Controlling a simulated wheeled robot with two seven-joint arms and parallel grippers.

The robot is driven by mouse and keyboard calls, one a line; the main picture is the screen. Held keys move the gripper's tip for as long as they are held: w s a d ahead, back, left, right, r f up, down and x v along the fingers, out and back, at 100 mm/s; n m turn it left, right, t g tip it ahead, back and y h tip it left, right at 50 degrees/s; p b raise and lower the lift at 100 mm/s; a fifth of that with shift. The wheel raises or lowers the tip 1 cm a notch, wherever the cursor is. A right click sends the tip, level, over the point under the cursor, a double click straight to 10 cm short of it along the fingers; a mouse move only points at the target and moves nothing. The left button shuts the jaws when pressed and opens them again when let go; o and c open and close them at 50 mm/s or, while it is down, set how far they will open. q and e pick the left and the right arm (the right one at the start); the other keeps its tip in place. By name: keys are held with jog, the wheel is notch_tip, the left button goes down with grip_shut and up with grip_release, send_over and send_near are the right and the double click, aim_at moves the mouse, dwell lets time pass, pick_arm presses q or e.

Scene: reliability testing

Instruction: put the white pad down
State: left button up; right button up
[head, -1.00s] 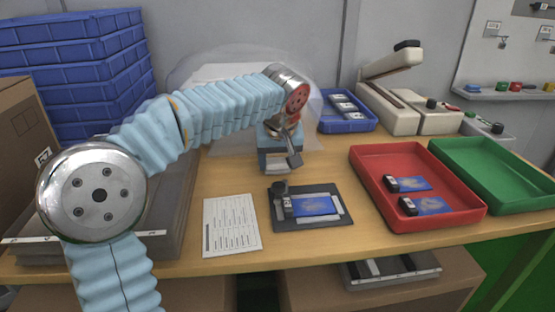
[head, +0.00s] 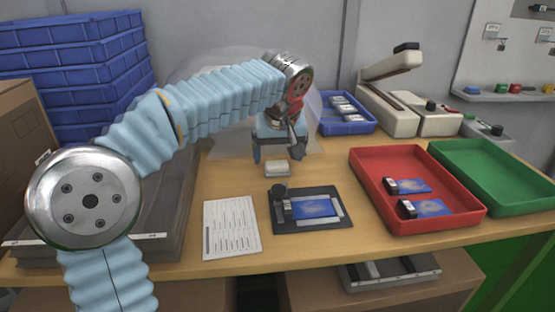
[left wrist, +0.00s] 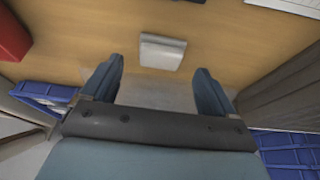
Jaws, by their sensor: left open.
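The white pad (head: 277,168) lies on the wooden table, just behind the dark fixture. My left gripper (head: 281,155) is open above and behind it, with its fingers apart and nothing between them. In the left wrist view the white pad (left wrist: 162,52) lies flat on the table beyond the two open fingertips (left wrist: 162,75), clear of both. My right gripper is not in any view.
A dark fixture (head: 285,224) holding a blue card stands in front of the pad, beside a printed sheet (head: 231,240). A red tray (head: 465,205) and a green tray (head: 530,200) stand right. A blue bin (head: 345,127) stands behind.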

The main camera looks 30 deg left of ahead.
pick_arm(q)
jog(key=p+v, duration=0.1)
jog(key=v, duration=0.7)
jog(key=shift+r, duration=0.15)
